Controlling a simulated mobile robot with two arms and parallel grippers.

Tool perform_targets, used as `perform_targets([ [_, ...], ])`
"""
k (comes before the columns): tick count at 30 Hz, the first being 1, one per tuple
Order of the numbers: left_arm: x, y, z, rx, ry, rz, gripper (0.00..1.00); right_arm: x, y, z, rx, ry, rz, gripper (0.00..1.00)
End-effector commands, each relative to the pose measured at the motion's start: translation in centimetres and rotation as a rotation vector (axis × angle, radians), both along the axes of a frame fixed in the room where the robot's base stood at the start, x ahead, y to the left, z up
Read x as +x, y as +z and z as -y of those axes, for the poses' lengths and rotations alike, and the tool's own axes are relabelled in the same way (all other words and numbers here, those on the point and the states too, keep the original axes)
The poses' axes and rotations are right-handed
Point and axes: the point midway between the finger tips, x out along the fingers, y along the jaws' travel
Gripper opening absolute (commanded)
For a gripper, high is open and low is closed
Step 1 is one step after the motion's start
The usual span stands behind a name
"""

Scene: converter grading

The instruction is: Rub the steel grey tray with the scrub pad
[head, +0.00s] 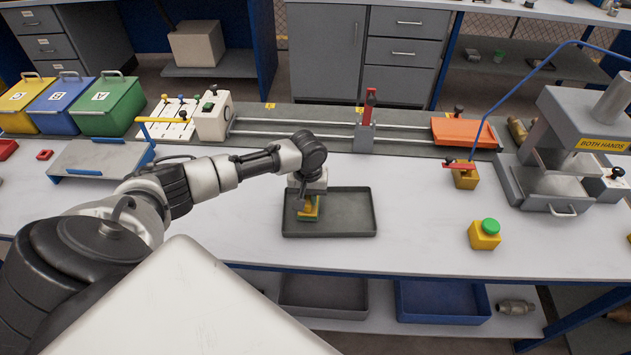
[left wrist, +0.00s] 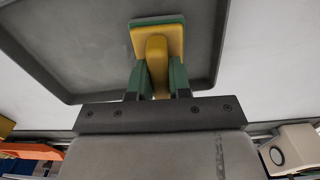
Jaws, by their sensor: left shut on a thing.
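The steel grey tray (head: 351,213) lies on the white bench top, a shallow rectangle with a low rim. It also shows in the left wrist view (left wrist: 80,50). My left gripper (head: 308,198) points down over the left part of the tray. It is shut on the yellow handle of the scrub pad (head: 309,214), which has a green layer under a yellow plate. In the left wrist view the pad (left wrist: 140,35) sits between the fingers (left wrist: 157,82), inside the tray's outline. Whether its underside touches the tray floor is hard to tell. My right gripper is not in view.
A yellow box with a green button (head: 485,234) and a press (head: 570,140) stand to the right. An orange piece (head: 463,131) is on the rail behind. Yellow, blue and green bins (head: 108,108) stand at the back left.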

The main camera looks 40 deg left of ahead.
Motion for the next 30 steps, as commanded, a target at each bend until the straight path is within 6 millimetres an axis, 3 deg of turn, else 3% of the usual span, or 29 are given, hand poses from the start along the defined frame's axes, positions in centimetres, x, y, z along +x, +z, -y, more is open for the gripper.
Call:
perform_targets([
  [7,0.2,-0.4,0.4,-0.003,0.0,0.001,0.0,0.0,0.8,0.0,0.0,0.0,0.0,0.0],
  [19,2.0,-0.8,3.0,-0.003,-0.002,-0.002,0.0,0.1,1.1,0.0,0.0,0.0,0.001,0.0],
  [30,2.0,-0.9,3.1,-0.002,-0.002,-0.005,0.0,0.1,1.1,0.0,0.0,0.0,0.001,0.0],
])
